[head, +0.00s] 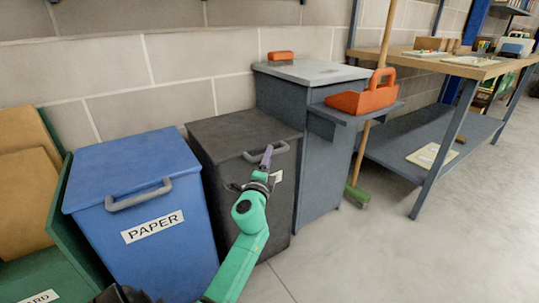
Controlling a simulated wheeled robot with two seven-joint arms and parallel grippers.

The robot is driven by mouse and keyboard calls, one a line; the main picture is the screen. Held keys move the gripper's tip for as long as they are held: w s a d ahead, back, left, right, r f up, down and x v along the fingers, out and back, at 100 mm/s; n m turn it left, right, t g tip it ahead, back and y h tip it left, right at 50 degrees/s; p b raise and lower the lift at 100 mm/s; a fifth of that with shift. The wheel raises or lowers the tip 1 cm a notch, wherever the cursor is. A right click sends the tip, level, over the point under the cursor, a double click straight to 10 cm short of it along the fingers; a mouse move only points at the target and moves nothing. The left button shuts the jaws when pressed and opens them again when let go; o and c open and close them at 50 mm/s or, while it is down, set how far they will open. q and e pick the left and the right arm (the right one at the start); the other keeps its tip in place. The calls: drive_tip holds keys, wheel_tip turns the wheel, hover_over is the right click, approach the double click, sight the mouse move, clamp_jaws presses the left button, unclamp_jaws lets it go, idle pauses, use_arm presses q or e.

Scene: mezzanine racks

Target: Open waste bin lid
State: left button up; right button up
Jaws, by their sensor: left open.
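A dark grey waste bin (220,137) stands in the middle of the head view with its lid shut. A grey handle (254,155) runs along the front of the lid. My left gripper (267,153) is open, right at this handle. I cannot tell whether it touches the handle. My green left arm covers part of the bin's front and most of its white label. A blue bin (150,190) marked PAPER stands to the left, its lid also shut. My right gripper is not in view.
A green bin (60,200) holding cardboard stands at the far left. A broom (358,193) leans nearby. The floor (400,260) at right is clear.

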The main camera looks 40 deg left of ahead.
use_arm(q)
drive_tip(key=shift+x, duration=1.1)
drive_tip(key=shift+f, duration=0.1)
clamp_jaws()
idle(0.5)
